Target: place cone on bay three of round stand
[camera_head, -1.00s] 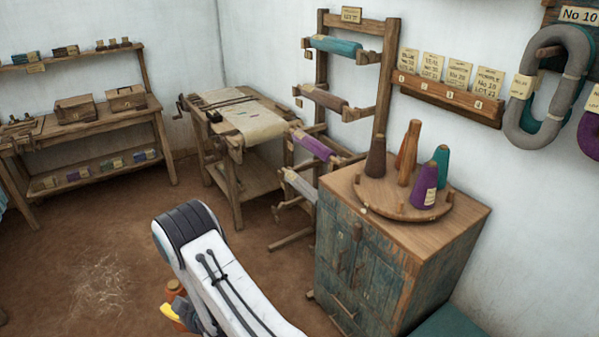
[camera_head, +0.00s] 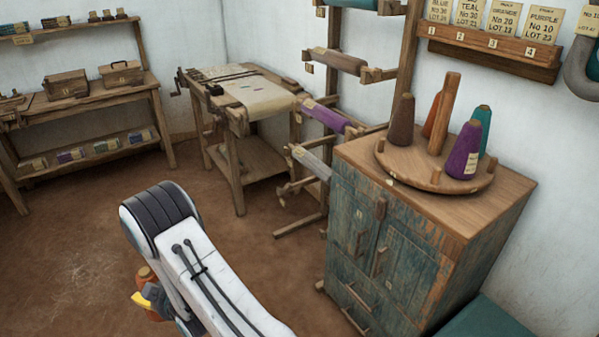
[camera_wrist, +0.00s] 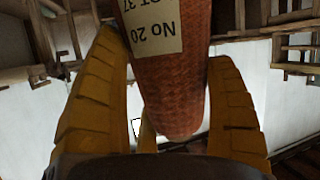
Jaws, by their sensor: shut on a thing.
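My gripper (camera_wrist: 165,110) is shut on a rust-orange cone (camera_wrist: 172,85) with a cream label reading "No 20" and a lot number. In the head view, part of the held cone (camera_head: 155,311) and a yellow finger show low at left, beside my arm. The round stand (camera_head: 408,166) lies on a cabinet at right, well apart from my gripper. It has a central wooden post (camera_head: 444,115) and short pegs at its rim. It bears a brown cone (camera_head: 402,122), an orange cone (camera_head: 431,117) partly behind the post, a teal cone (camera_head: 482,120) and a purple cone (camera_head: 463,152). Bay numbers are unreadable.
The blue-green wooden cabinet (camera_head: 375,255) stands at right. A rack with rollers (camera_head: 327,117) is behind it. A small table (camera_head: 240,100) and a shelf bench (camera_head: 95,105) stand farther left. A teal surface (camera_head: 487,318) is at lower right. The earthen floor at left is clear.

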